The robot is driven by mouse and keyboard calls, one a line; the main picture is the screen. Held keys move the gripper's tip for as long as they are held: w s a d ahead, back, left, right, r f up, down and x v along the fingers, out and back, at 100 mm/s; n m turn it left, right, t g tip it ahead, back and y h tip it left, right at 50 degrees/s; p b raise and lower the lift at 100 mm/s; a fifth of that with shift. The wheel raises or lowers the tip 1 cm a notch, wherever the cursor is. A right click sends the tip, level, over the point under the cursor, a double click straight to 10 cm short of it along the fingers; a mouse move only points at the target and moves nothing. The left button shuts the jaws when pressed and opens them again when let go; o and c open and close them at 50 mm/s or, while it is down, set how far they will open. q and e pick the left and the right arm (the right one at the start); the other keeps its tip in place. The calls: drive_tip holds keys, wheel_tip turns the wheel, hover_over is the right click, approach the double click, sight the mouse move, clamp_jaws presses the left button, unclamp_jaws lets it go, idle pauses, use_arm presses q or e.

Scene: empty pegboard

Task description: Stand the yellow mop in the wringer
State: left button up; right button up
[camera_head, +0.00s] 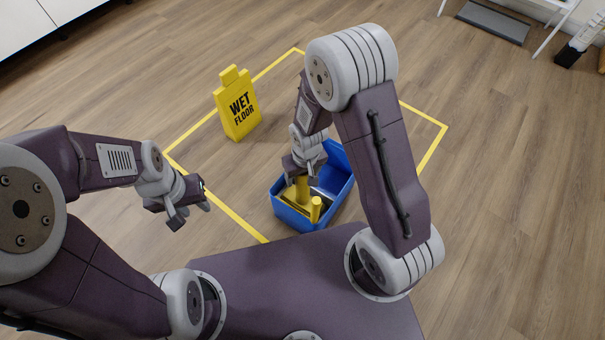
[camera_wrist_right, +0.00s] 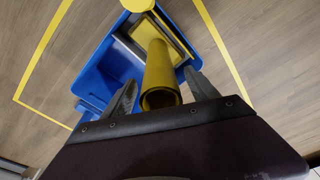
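The yellow mop (camera_wrist_right: 160,75) shows as a short, hollow-topped tube in the right wrist view. Its lower end goes into the opening of the wringer (camera_wrist_right: 184,53) on the blue bucket (camera_wrist_right: 92,78), and it looks roughly upright. In the head view the mop (camera_head: 303,188) is partly hidden under my right gripper (camera_head: 304,174). The right fingers (camera_wrist_right: 163,88) are spread on either side of the tube, with a visible gap on each side. My left gripper (camera_head: 190,212) is open and empty, left of the bucket (camera_head: 288,216).
A yellow knob (camera_head: 316,208) sticks up at the bucket's near side. A yellow "WET FLOOR" sign (camera_head: 238,106) stands behind left. Yellow tape (camera_head: 206,128) outlines a square on the wooden floor (camera_head: 485,180). A grey mat (camera_head: 492,21) lies at the far right.

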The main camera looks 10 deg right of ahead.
drive_tip(key=r+p, duration=0.2)
drive_tip(key=r, duration=0.1)
drive_tip(key=r+p, duration=0.2)
drive_tip(key=r, duration=0.1)
drive_tip(key=s+r+p, duration=0.1)
drive_tip(key=r+p, duration=0.1)
drive_tip(key=r, duration=0.1)
drive_tip(key=shift+d+p, duration=0.1)
drive_tip(key=shift+p, duration=0.2)
drive_tip(key=shift+s, duration=0.1)
